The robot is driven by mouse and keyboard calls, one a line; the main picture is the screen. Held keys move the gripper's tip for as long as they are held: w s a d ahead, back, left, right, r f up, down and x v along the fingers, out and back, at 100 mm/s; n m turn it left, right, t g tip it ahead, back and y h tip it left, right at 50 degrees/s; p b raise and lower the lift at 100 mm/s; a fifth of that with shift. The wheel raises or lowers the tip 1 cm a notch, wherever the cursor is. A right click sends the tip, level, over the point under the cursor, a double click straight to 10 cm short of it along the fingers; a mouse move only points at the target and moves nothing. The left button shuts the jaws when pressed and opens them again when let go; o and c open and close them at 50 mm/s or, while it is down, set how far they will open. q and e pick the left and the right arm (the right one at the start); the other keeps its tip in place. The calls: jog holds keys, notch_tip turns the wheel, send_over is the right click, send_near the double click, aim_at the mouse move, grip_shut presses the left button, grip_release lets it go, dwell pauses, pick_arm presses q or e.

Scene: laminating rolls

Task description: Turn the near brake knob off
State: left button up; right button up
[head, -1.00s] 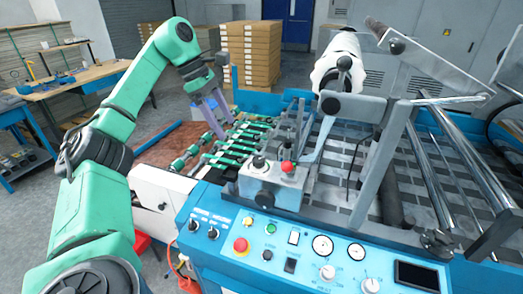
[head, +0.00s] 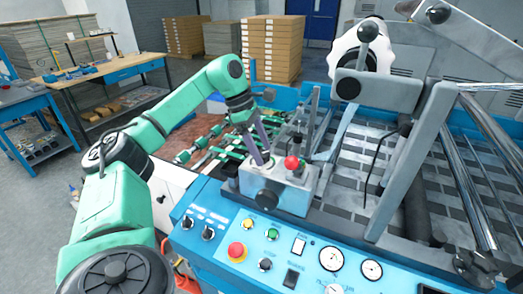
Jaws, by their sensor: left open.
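My left gripper (head: 262,150) reaches in from the left with its fingers pointing down at the left part of a grey control box (head: 276,190). It is open and hides the black-topped knob there. Whether the fingers touch that knob cannot be told. A red ball knob (head: 292,162) stands upright on the box just right of the fingers. A round black knob (head: 267,199) is on the box's front face. Another round black knob (head: 348,88) is on the grey block at the white roll's near end. No readable label shows which is the near brake knob. My right gripper is out of view.
A blue panel (head: 215,255) with a red stop button (head: 237,251), switches and dials lies in front of the box. The white roll (head: 350,48) and a grey upright frame stand to the right. Green rollers (head: 205,150) lie behind my left forearm.

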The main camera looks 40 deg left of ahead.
pick_arm(q)
jog(key=shift+s, duration=0.3)
jog(key=shift+c, duration=0.7)
jog(key=c, duration=0.5)
grip_shut()
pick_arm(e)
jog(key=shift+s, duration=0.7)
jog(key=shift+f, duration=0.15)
